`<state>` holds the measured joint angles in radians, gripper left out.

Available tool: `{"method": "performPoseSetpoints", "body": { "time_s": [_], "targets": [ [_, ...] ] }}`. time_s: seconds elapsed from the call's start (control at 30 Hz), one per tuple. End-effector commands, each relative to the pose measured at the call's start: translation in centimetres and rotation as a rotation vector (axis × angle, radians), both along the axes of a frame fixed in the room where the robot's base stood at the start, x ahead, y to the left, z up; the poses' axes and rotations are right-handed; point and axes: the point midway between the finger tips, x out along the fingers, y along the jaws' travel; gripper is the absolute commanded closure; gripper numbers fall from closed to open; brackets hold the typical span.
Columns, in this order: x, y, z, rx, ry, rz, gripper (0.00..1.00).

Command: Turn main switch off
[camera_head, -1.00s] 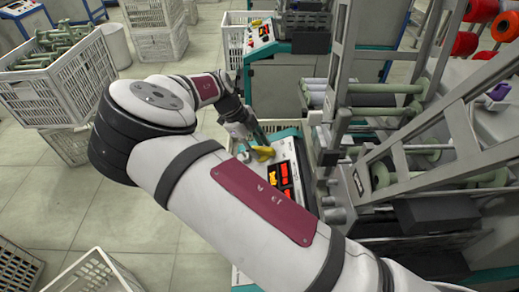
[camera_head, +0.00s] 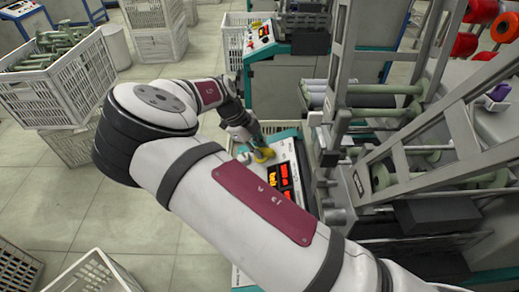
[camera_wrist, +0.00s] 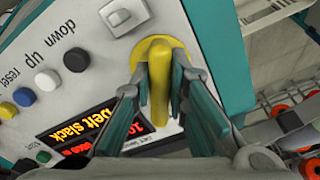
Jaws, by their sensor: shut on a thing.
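The main switch (camera_wrist: 158,85) is a yellow rotary knob with a raised grip bar on a round yellow base. In the wrist view its bar stands upright in the picture between my gripper's fingers. My gripper (camera_wrist: 155,103) is shut on this bar, one greenish finger on each side. In the head view my gripper (camera_head: 259,147) reaches down onto the yellow switch (camera_head: 265,155) at the panel's far end, and the fingers partly hide it.
The control panel (camera_wrist: 105,45) carries white, black, yellow and blue buttons and a lit display (camera_wrist: 95,138) reading "belt slack". A grey metal frame (camera_head: 335,110) stands close to the right of the panel. White crates (camera_head: 75,85) stand on the left.

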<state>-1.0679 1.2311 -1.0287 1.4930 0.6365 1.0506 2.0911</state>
Motion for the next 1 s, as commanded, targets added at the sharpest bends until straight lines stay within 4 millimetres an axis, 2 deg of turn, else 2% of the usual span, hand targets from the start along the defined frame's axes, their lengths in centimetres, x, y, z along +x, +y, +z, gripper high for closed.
{"method": "performPoseSetpoints", "body": {
  "time_s": [0.27,1.0],
  "targets": [
    [0.04,0.03,0.15,0.002,0.059,0.126,1.00],
    [0.26,0.03,0.12,0.001,0.337,0.726,1.00]
  ]
}}
